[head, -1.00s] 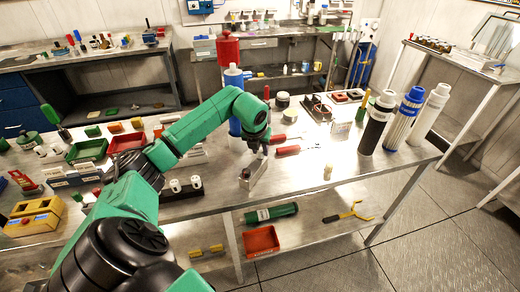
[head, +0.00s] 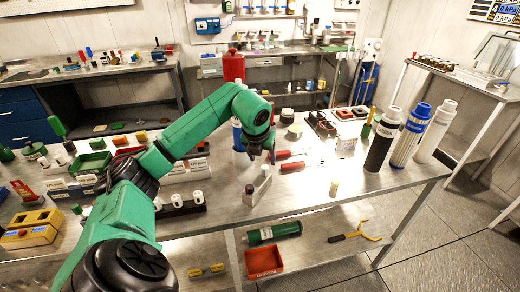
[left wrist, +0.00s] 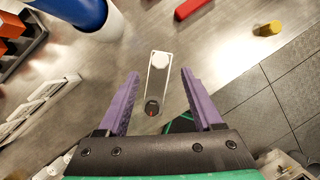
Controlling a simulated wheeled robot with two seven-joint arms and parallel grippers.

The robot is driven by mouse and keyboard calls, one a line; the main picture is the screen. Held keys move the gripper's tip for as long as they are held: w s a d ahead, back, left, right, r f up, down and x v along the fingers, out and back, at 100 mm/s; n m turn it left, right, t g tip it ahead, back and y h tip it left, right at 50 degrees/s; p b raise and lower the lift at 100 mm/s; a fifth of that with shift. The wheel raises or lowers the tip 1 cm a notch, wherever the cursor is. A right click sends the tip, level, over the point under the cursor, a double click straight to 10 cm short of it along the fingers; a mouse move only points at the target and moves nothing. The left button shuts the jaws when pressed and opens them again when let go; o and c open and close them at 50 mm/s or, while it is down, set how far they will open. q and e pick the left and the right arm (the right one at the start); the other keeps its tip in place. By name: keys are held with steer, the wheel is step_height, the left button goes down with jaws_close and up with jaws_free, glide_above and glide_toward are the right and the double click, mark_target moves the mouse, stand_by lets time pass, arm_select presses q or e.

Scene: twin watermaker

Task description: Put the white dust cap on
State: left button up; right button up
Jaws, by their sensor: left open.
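A small narrow metal block (head: 257,187) stands on the bench near its front edge. In the left wrist view the block (left wrist: 157,83) carries a round white cap-like piece (left wrist: 159,60) at its far end and a dark knob (left wrist: 152,107) with a red mark at its near end. I cannot tell for certain whether the white piece is the dust cap. My left gripper (head: 262,157) is above the block, pointing down, open and empty. In the left wrist view its purple fingers (left wrist: 160,76) spread to either side of the block, apart from it. My right gripper is out of view.
A blue cylinder (left wrist: 75,10) stands close behind the gripper. A red-handled tool (head: 292,167) and a small beige cylinder (head: 334,188) lie to the right. White fittings (head: 197,197) sit on a dark strip to the left. Tall filter housings (head: 383,140) stand at the right end.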

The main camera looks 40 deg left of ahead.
arm_select(q)
steer(key=v, duration=0.8)
steer(key=shift+s+d+r, duration=0.1)
